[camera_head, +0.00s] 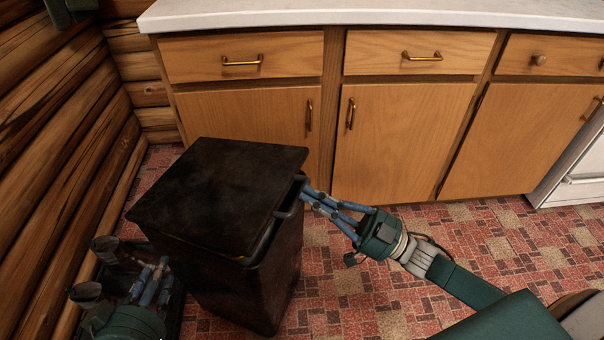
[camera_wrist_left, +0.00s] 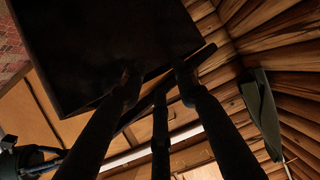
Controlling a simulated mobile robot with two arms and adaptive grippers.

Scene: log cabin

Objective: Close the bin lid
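The dark bin (camera_head: 262,292) stands on the floor near the cabinets. Its flat lid (camera_head: 218,188) lies over the top, slightly askew, with a gap above the rim along the right and front edges. My right gripper (camera_head: 306,194) is at the bin's right rim, beside a bar-like handle (camera_head: 289,211); whether its fingers grip anything is unclear. My left gripper (camera_head: 124,272) is low at the bin's left side. In the left wrist view its fingers (camera_wrist_left: 158,84) are spread, with the tips close to a dark panel (camera_wrist_left: 95,45) of the bin; contact is unclear.
Wooden cabinets (camera_head: 395,142) with a pale countertop (camera_head: 380,14) run behind the bin. A log wall (camera_head: 55,130) closes off the left. Patterned floor (camera_head: 480,235) is free at the right, up to a white appliance (camera_head: 572,175).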

